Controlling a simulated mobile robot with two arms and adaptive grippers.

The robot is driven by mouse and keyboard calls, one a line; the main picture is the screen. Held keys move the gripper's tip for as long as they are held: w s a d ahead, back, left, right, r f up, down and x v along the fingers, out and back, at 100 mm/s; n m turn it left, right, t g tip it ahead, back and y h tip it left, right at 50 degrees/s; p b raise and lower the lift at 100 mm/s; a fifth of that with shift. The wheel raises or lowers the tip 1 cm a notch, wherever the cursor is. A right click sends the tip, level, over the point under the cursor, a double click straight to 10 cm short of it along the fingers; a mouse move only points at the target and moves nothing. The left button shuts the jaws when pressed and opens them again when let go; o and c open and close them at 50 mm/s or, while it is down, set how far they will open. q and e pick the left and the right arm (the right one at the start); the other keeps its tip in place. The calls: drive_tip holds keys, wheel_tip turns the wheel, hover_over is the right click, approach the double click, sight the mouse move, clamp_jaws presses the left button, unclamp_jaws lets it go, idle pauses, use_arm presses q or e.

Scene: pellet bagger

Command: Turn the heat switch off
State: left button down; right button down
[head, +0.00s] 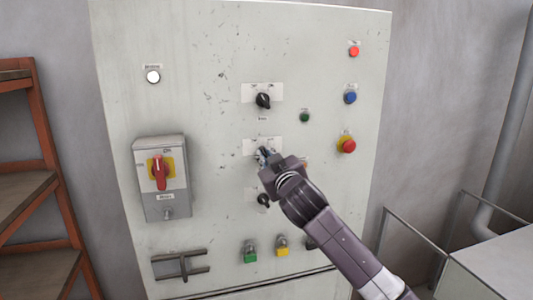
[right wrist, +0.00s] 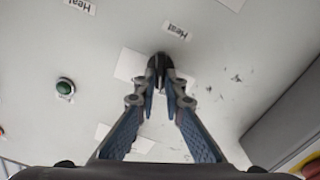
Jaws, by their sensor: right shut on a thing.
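The heat switch (right wrist: 157,62) is a dark rotary knob on a white plate on the grey control cabinet, with a "Heat" label (right wrist: 177,31) close to it in the right wrist view. My right gripper (right wrist: 160,82) has its fingertips closed around the knob. In the head view my right gripper (head: 265,157) reaches in from the lower right to the middle switch plate (head: 250,146) and hides most of the knob. The knob's exact pointing angle cannot be read. My left gripper is not in view.
A black knob (head: 263,101) sits above and another (head: 263,200) below. A red-handled switch box (head: 160,205) is at left. An orange shelf (head: 55,150) stands left, a railing (head: 410,228) right.

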drive_tip(key=shift+n, duration=0.6)
drive_tip(key=shift+f, duration=0.1)
drive_tip(key=c, duration=2)
unclamp_jaws()
drive_tip(key=v, duration=1.2)
